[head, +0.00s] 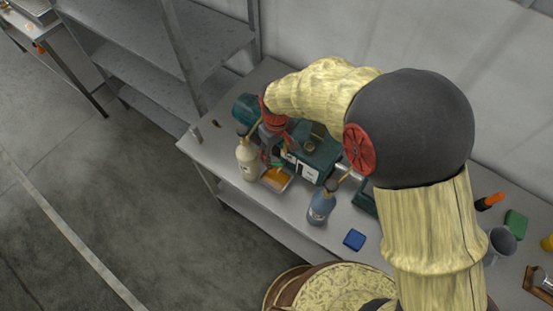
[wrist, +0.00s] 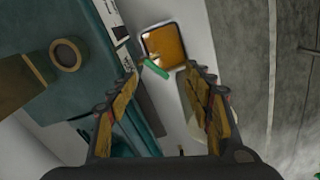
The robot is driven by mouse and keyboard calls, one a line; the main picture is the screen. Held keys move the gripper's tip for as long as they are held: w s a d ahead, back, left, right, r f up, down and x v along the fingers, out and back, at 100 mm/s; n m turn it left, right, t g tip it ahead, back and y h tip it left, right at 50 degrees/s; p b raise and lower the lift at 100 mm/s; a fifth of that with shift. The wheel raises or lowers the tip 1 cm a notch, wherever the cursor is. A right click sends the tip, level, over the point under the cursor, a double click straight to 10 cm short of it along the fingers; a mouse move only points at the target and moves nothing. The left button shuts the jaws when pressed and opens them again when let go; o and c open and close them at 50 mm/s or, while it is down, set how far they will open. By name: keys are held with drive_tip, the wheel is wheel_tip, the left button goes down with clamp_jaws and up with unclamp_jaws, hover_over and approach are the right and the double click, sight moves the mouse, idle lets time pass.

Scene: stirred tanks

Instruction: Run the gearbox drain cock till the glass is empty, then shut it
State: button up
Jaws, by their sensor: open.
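The teal gearbox (head: 318,152) sits on the grey bench, partly hidden by my arm. It fills the left of the wrist view (wrist: 75,85), with a round ringed fitting on top. A small green lever (wrist: 155,68), apparently the drain cock's handle, sticks out from its side. My gripper (wrist: 161,74) is open, its fingertips on either side of the lever and apart from it. A tray of amber liquid (wrist: 165,45) lies just beyond; it also shows in the head view (head: 275,178). A white marked plate (wrist: 112,20) is on the gearbox side. I cannot make out the glass's level.
A blue block (head: 354,240) lies near the front edge. A grey mug (head: 500,243) and a green block (head: 516,224) are farther right. A shelf stands behind left.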

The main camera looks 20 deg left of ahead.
drive_tip(key=shift+s+d+r, duration=0.1)
drive_tip(key=shift+r, duration=0.25)
